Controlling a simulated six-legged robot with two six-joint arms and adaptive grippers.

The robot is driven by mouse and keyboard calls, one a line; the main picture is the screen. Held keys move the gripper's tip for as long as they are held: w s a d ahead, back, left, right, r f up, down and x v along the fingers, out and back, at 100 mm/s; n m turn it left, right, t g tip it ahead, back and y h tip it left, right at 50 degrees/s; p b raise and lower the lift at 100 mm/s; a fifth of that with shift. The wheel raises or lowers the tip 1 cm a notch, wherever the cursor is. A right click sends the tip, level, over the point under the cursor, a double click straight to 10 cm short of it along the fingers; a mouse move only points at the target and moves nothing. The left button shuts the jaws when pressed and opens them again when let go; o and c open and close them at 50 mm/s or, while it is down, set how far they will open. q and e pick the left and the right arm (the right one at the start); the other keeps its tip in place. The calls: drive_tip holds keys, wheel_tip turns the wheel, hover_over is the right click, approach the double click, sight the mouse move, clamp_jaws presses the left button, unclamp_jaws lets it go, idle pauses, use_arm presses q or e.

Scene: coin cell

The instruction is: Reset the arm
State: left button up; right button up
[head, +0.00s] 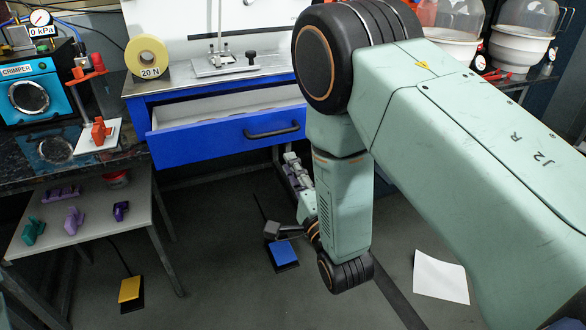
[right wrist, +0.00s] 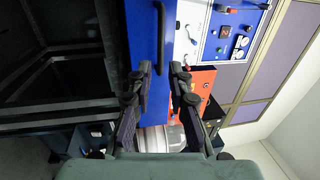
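My right arm crosses the right half of the head view and bends down in front of the blue bench. My right gripper (head: 294,172) is small there, low beside the blue drawer (head: 225,140), partly hidden by my own arm. In the right wrist view my right gripper (right wrist: 159,78) has its two dark fingers apart, with nothing held between them. The blue drawer front (right wrist: 143,18) and its black handle (right wrist: 160,45) lie beyond the fingertips; contact does not show. My left gripper is not in view.
The drawer stands pulled out. A low grey table (head: 140,205) at left holds purple and green parts. Blue (head: 284,252) and yellow (head: 130,290) pedals and a white sheet (head: 440,278) lie on the floor.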

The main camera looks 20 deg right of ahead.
drive_tip(key=s+d+f+n+g, duration=0.1)
drive_tip(key=s+f+n+g, duration=0.45)
drive_tip(key=f, duration=0.45)
drive_tip(key=s+d+f+n+g, duration=0.1)
drive_tip(key=s+f+n+g, duration=0.5)
drive_tip(key=f, duration=0.3)
drive_tip(key=s+d+f+n+g, duration=0.1)
drive_tip(key=s+f+n+g, duration=0.1)
drive_tip(key=s, duration=1)
drive_tip(key=s+f+n+g, duration=0.3)
drive_tip(key=s+f+g, duration=0.2)
drive_tip(key=s, duration=0.7)
drive_tip(key=shift+s+d+f+n+g+h, duration=0.3)
drive_tip(key=shift+s+d+n+g, duration=0.05)
drive_tip(key=shift+g, duration=0.4)
